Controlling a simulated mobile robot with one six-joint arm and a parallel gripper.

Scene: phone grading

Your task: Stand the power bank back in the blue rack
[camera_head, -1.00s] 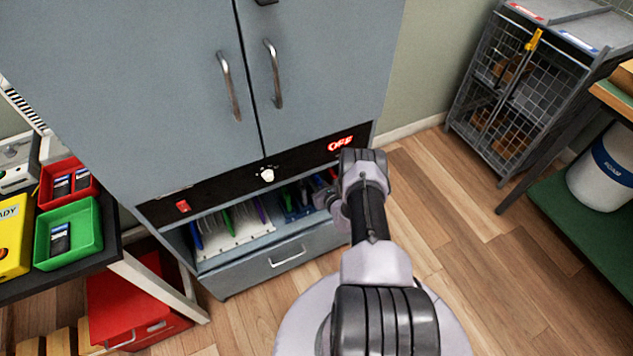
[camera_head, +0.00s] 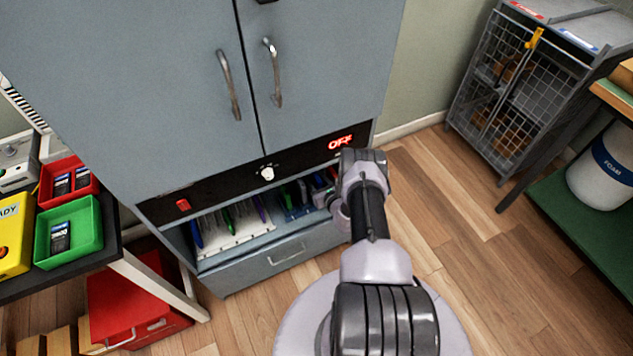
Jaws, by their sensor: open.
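The blue rack (camera_head: 292,214) stands in the low open bay of the grey cabinet, right of a white rack (camera_head: 225,245). Several thin upright items show in it, along with a pale and reddish item (camera_head: 321,181) at its right end. I cannot tell which, if any, is the power bank. My arm reaches to the right end of the bay, and its pale wrist partly covers that end of the blue rack. My gripper's fingers are hidden behind the wrist or inside the bay.
The bay has a dark control panel (camera_head: 215,187) above and a drawer front (camera_head: 250,268) below. At left, a dark bench carries a red bin (camera_head: 67,199), a green bin (camera_head: 88,251) and a yellow box (camera_head: 12,250). A wire cage (camera_head: 497,95) stands right; floor between is clear.

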